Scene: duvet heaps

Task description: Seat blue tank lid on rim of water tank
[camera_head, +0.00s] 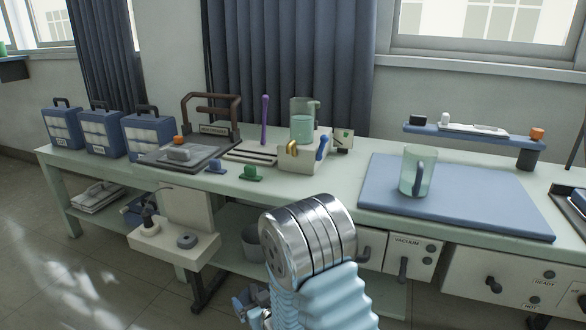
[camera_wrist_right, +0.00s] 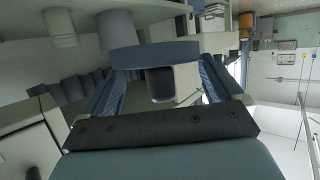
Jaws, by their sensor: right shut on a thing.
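In the right wrist view, a blue-grey round lid (camera_wrist_right: 140,56) with a short dark knob (camera_wrist_right: 160,88) beneath it lies between the fingers of my right gripper (camera_wrist_right: 164,72), which is shut on it. In the head view my right gripper (camera_head: 250,303) shows only partly at the bottom, low in front of the bench, mostly hidden behind my arm. A clear container with greenish water (camera_head: 302,128) stands on a cream base at the back of the bench. My left gripper is not in view.
The pale green bench (camera_head: 330,187) carries several blue cases (camera_head: 103,132) at left and a dark tray (camera_head: 182,155). Small blue and green pieces (camera_head: 250,174) lie near its front edge. The blue mat (camera_head: 470,209) has free room. Drawers with black handles (camera_head: 403,258) sit below.

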